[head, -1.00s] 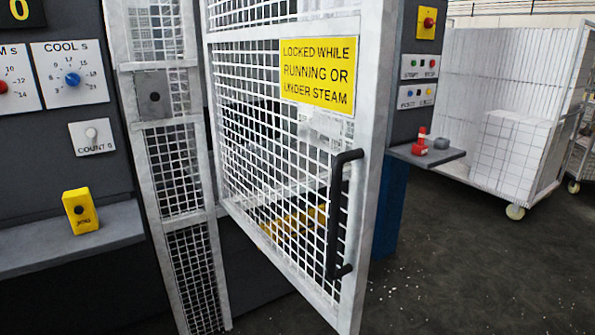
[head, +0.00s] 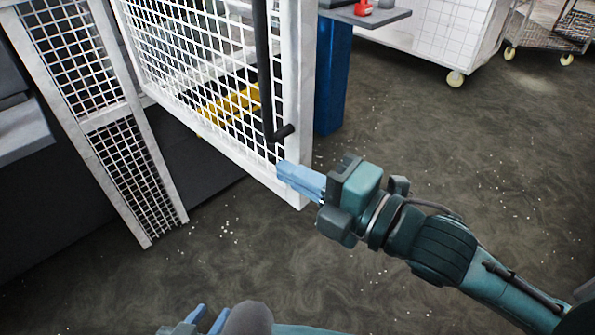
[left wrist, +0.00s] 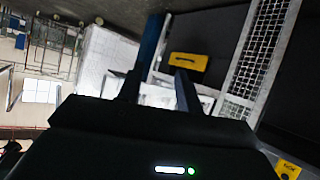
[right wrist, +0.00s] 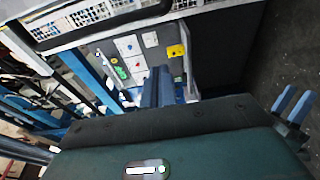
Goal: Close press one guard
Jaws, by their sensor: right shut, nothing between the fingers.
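The press guard (head: 298,100) is a white-framed mesh door. It stands swung open, its free edge toward me, with a black vertical handle (head: 265,70) near that edge. My right gripper (head: 285,172) is shut and empty, its blue fingertips at the lower free corner of the guard, below the handle. I cannot tell whether they touch the frame. Its shut fingers also show in the right wrist view (right wrist: 158,85). My left gripper (head: 206,318) is low at the bottom edge of the head view, open and empty. Its parted fingers show in the left wrist view (left wrist: 158,88).
A fixed mesh panel (head: 85,120) stands left of the guard. A yellow part (head: 228,103) shows behind the mesh. A blue post (head: 333,75) and a shelf (head: 375,18) with a red item lie beyond the free edge. The speckled floor in front is clear.

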